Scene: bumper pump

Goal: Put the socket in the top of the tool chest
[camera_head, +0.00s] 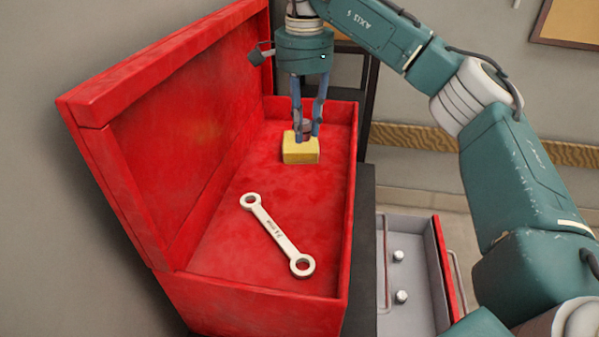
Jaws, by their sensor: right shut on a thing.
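The red tool chest (255,305) has its lid (185,110) raised at the left, and its top compartment is open. My right gripper (307,133) points down into the far end of the compartment. Its fingers are shut on a small dark cylindrical piece, apparently the socket (307,126), directly above a yellow block (300,152). I cannot tell whether this piece is joined to the block or only touches it. The block is at or just above the red floor of the compartment. My left gripper is not in view.
A pale double-ring wrench (273,231) lies on the compartment floor, nearer than the block. Below right, an open drawer (420,232) holds small silvery pieces (400,296). Bare red floor surrounds the wrench. My right arm spans the right side.

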